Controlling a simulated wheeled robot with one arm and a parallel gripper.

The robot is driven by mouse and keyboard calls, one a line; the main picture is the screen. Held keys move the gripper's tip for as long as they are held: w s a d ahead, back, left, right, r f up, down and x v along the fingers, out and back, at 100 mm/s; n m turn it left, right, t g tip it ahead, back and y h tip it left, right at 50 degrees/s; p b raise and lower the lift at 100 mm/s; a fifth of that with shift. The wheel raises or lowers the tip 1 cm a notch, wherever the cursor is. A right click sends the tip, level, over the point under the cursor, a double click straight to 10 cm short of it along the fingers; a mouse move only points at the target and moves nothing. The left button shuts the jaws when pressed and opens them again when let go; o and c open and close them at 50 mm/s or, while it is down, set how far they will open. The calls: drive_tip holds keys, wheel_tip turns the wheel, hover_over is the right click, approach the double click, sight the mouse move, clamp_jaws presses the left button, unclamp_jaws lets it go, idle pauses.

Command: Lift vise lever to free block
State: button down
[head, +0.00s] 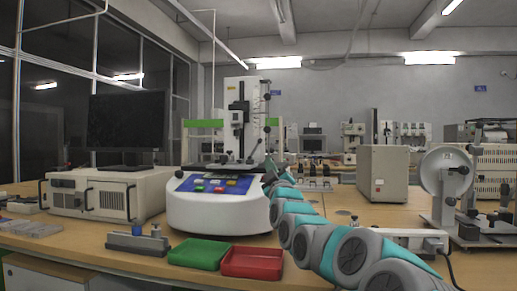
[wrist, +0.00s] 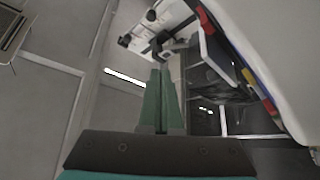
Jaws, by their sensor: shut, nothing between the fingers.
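The testing machine (head: 204,212) stands on the bench with a white column and a blue button panel. A dark clamp assembly (head: 237,117) sits on its column. A thin, dark, slanted bar (head: 255,150) low beside the column may be the vise lever. I cannot make out the block. My arm reaches from the lower right to the machine's right side, and my gripper is too small and covered there to read. In the wrist view my gripper (wrist: 160,73) has its green fingers together and empty. Dark and white machine parts (wrist: 160,40) show beyond the tips, apparently not touched.
A green tray (head: 199,254) and a red tray (head: 252,263) lie in front of the machine. A grey fixture (head: 138,243) is left of them. A monitor (head: 126,122) on a beige case (head: 105,194) stands left, and a beige box (head: 383,173) stands right.

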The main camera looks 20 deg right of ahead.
drive_tip(key=p, duration=0.3)
approach(260, 142)
drive_tip(key=x, duration=0.5)
drive_tip(key=shift+w+d+r, duration=0.25)
drive_tip(key=shift+w+r, duration=0.1)
drive_tip(key=shift+w, duration=0.5)
drive_tip(key=shift+a, duration=0.1)
